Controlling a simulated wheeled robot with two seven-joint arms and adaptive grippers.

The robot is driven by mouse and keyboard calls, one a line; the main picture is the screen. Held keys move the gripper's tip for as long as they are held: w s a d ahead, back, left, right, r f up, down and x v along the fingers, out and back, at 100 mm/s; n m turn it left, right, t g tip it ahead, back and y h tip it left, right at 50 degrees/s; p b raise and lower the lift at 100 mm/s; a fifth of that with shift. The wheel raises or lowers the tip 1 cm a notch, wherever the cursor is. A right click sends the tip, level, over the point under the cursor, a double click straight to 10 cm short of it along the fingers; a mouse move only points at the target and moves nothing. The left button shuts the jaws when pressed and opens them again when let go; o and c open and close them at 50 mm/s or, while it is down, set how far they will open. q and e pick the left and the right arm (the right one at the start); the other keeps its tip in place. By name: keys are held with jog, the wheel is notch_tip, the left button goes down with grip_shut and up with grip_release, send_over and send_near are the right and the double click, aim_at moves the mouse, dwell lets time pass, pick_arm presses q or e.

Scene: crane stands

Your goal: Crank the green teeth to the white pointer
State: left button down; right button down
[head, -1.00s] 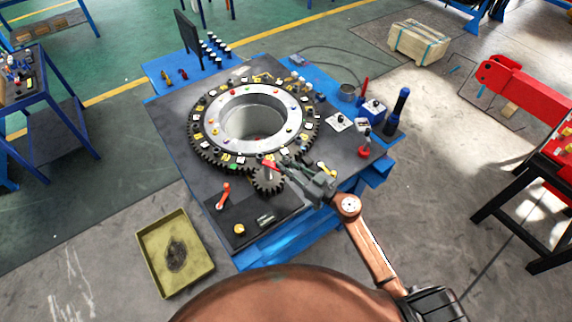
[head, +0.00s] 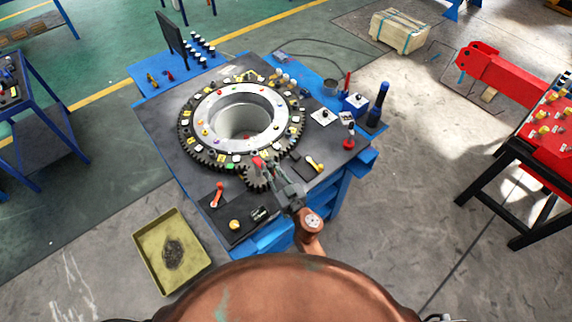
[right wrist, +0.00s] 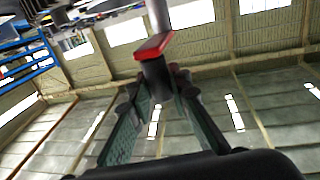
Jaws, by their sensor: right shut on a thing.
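The big dark ring gear (head: 191,150) lies flat on the blue crane stand's dark top, with small coloured and white tags around its rim. A green mark (head: 230,167) shows on its near side, left of the small pinion gear (head: 257,180) that meets the ring. I cannot single out the white pointer among the pale tags. The crank's red-topped grip (head: 257,161) stands above the pinion. My right gripper (head: 266,166) is shut on the grip; the right wrist view shows its grey post between the fingers (right wrist: 158,84), under a red top (right wrist: 153,47). My left gripper is out of view.
An orange lever (head: 217,193) and a yellow knob (head: 235,225) stand on the front panel. Switch boxes (head: 355,104) and a blue-handled post (head: 377,105) are at the right. A yellow tray (head: 145,250) lies on the floor. A red-topped stand (head: 540,125) is farther right.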

jog(key=c, duration=2.1)
grip_release()
jog(key=shift+s+a+f, duration=0.1)
jog(key=shift+s+a, duration=0.05)
jog(key=shift+a, duration=0.1)
jog(key=o, duration=0.3)
jog(key=shift+d, duration=0.1)
jog(key=shift+o, duration=0.2)
jog(key=v, duration=1.2)
